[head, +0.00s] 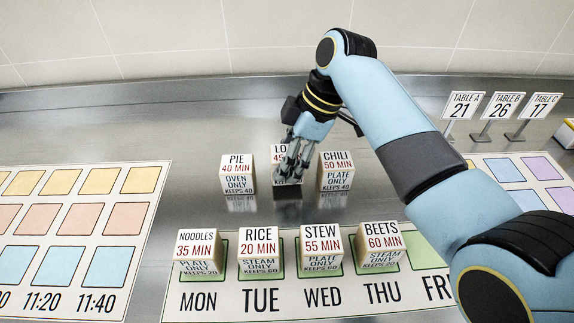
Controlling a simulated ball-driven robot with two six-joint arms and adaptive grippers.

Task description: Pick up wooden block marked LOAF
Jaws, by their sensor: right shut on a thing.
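My right gripper comes down from above and is shut on the LOAF block. My left gripper is not in view.
NOODLES (200,250), RICE (260,253), STEW (322,251) and BEETS (379,246) blocks stand on the weekday mat (225,302) in front. A coloured grid mat (115,250) lies left. Table signs (463,108) stand back right. Counter behind PIE is clear.

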